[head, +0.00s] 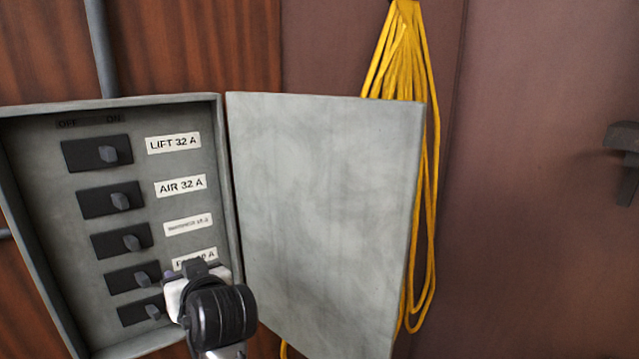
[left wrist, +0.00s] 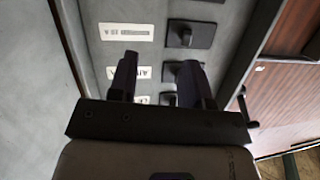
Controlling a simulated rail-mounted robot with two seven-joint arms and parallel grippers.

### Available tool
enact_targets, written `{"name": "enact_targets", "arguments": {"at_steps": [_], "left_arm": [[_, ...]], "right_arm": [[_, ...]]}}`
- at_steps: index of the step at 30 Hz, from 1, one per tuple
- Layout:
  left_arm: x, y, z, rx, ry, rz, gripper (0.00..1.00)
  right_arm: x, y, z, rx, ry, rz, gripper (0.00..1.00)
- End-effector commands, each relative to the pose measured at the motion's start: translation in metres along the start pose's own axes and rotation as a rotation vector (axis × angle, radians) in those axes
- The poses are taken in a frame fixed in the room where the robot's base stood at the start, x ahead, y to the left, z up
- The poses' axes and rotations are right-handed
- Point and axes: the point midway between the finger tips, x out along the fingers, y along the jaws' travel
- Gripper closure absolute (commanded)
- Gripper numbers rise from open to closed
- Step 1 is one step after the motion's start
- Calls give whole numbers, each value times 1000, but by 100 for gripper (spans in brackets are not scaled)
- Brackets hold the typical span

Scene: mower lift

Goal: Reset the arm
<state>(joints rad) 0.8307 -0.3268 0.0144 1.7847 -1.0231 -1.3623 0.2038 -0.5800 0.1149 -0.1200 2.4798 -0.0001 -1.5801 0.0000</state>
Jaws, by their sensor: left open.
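My left gripper (head: 178,278) is in front of the lower right part of the open breaker box (head: 222,190), its body hiding part of the fourth label. In the left wrist view my gripper (left wrist: 158,78) has its two fingers apart with nothing between them, pointing at the switch panel. Contact with a switch cannot be told. The switches stand in a column: the LIFT 32 A switch (head: 97,153), the AIR 32 A switch (head: 110,199) and several below. Their levers sit toward the right, the ON side. My right gripper is not in view.
The grey box door (head: 322,210) stands open to the right of the box. A yellow cable coil (head: 408,50) hangs behind it. A dark handle (head: 624,140) is on the brown surface at far right. A grey conduit (head: 101,50) runs above the box.

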Motion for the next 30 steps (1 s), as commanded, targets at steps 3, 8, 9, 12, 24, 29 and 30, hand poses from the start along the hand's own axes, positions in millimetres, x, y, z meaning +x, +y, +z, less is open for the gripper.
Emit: {"name": "enact_targets", "arguments": {"at_steps": [3,8,9,12,24,29,30], "left_arm": [[-19,2,-9,-32,-15,173,55],[-42,-2,-5,-31,-6,378,55],[-46,-3,3,-20,-7,427,55],[-57,-7,38,22,-28,543,55],[-101,-57,237,232,-265,778,55],[-120,-96,321,341,-416,761,55],[-125,-107,342,370,-458,754,55]], "right_arm": [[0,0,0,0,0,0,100],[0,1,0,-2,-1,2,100],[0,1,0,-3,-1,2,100],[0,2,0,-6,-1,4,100],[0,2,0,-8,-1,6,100],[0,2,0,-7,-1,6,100],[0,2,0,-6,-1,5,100]]}}
